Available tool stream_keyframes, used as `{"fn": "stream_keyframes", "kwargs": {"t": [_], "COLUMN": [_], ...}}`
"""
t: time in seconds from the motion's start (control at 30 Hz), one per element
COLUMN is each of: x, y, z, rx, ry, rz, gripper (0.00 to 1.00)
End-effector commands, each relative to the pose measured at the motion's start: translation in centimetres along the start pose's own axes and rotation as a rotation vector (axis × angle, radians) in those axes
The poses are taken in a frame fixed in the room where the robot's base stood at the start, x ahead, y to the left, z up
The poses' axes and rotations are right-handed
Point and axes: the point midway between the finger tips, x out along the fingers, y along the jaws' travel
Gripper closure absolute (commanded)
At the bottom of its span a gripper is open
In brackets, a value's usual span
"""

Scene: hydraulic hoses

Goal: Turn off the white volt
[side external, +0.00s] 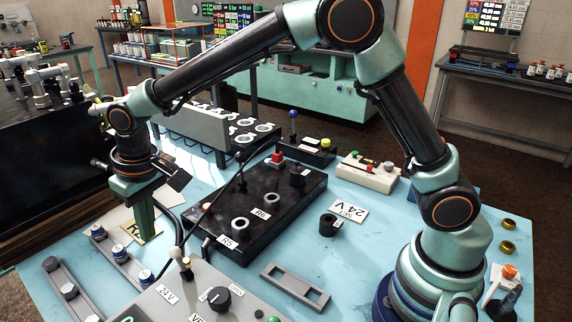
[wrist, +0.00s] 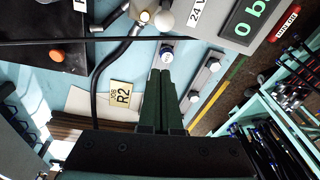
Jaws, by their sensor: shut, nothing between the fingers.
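A grey control box (side external: 195,290) stands at the front of the table with a label reading 24 V (side external: 168,294), a black rotary knob (side external: 219,297) and a white ball-topped lever (side external: 176,253). In the wrist view the white ball (wrist: 166,19) is near the top, beside the 24 V label (wrist: 198,12). My gripper (side external: 142,232) points down, left of and behind the box, apart from the lever. Its green fingers (wrist: 160,73) are together and empty, near a blue-and-white capped fitting (wrist: 167,62). Whether they touch the fitting is unclear.
A yellow R2 plate (wrist: 122,93) lies beside my gripper. A black panel (side external: 270,210) with ring sockets and levers stands behind the grey box. Dark hoses (wrist: 115,60) run between. Grey rails with capped fittings (side external: 119,254) lie at the left.

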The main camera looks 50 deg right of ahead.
Motion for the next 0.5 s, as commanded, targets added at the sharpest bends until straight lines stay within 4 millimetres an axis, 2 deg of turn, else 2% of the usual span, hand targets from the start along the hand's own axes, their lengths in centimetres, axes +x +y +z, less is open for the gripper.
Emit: {"fn": "stream_keyframes", "kwargs": {"t": [0.17,0.5], "x": [2.9,1.4], "y": [0.1,0.0], "z": [0.1,3.1], "rx": [0.000,0.000], "ry": [-0.003,0.000], "rz": [0.001,-0.003], "gripper": [1.00,1.00]}}
